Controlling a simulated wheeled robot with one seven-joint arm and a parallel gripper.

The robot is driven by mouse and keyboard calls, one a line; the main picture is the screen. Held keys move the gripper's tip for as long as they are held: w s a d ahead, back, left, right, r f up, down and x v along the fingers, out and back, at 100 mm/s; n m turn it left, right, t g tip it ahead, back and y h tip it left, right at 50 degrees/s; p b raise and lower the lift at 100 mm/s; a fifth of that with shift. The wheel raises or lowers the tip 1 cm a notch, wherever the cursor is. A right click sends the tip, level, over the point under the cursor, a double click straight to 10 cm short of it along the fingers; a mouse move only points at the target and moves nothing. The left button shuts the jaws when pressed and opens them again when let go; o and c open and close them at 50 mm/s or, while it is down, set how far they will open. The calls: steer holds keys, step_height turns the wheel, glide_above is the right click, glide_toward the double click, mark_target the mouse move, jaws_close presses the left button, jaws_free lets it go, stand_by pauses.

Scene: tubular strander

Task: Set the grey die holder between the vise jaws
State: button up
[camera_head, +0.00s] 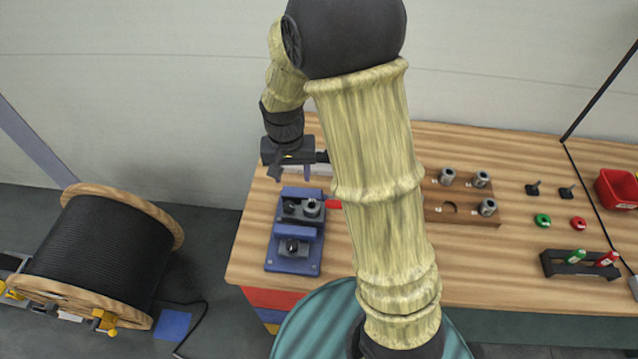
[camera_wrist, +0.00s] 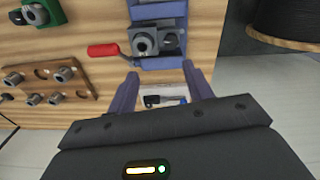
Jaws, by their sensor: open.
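The blue vise (camera_head: 273,256) stands on the left part of the wooden bench. The grey die holder (camera_head: 312,208), a block with a round bore, sits between its blue jaws, also seen in the wrist view (camera_wrist: 143,43). Whether it is clamped or fully seated I cannot tell. A red handle (camera_wrist: 103,51) sticks out beside it. My gripper (camera_head: 290,174) is open and empty, behind the vise in the head view. In the wrist view its spread fingers (camera_wrist: 160,71) are apart from the holder.
A wooden rack (camera_head: 470,215) with grey cylinders and an empty recess stands right of my arm. A red bin (camera_head: 617,189) and bottle stand (camera_head: 578,265) are farther right. A pale strip with a dark tool (camera_wrist: 160,98) shows between my fingers. A cable reel (camera_head: 95,250) is on the floor left.

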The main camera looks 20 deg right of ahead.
steer(key=s+d+r+n+t, duration=0.1)
steer(key=s+d+r, duration=0.1)
steer(key=s, duration=0.4)
steer(key=s+d+r+n+t, duration=0.1)
steer(key=s+d+r, duration=0.1)
steer(key=s+d, duration=0.3)
steer(key=shift+s+r+n, duration=0.35)
steer(key=shift+r+n, duration=0.05)
